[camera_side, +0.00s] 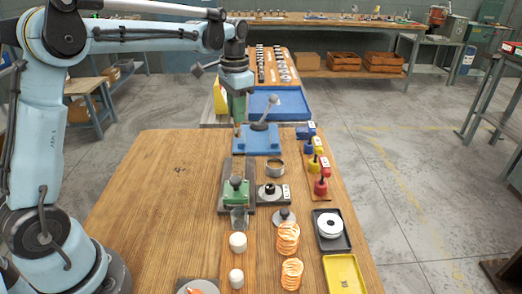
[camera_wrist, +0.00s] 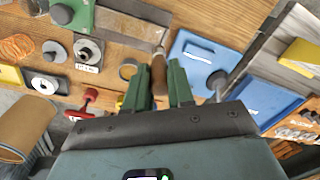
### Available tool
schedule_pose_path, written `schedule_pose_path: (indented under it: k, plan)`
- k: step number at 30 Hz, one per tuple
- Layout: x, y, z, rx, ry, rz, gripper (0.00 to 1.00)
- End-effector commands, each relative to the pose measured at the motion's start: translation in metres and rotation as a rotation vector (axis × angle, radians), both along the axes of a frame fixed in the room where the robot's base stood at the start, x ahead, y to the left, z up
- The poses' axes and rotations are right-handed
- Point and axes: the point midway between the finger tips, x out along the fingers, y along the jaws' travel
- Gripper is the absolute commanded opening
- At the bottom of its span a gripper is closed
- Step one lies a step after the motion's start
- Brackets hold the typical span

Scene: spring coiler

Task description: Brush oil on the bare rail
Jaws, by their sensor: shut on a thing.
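My gripper (camera_side: 237,114) hangs above the far part of the wooden bench, just left of a blue lever fixture (camera_side: 256,139). In the wrist view its green fingers (camera_wrist: 158,64) are closed around a brown wooden handle (camera_wrist: 158,74), which looks like the oil brush; its bristles are not clear. A grey rail or bed (camera_side: 238,165) with a green block (camera_side: 235,188) lies nearer on the bench, apart from the gripper; it also shows in the wrist view (camera_wrist: 130,23). A round open tin (camera_side: 276,169), perhaps the oil pot, stands right of the rail and also shows in the wrist view (camera_wrist: 128,69).
Red (camera_side: 321,187), yellow and blue pieces stand at the right edge. Orange coils (camera_side: 288,238), white cylinders (camera_side: 238,242), a white spool (camera_side: 330,225) and a yellow tray (camera_side: 344,274) fill the near side. A blue tray (camera_side: 293,103) lies beyond. The bench's left side is clear.

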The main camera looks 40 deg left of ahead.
Motion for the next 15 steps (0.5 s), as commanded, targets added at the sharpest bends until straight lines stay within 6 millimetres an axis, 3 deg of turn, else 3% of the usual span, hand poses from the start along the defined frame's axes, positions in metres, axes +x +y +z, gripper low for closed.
schedule_pose_path:
  k: [5, 8, 15]
  plan:
    - [-0.002, -0.003, 0.000, -0.001, 0.000, -0.001, 0.00]
    - [-0.011, -0.015, 0.001, -0.003, 0.000, -0.004, 0.00]
    - [-0.050, -0.054, -0.003, -0.013, 0.003, -0.003, 0.00]
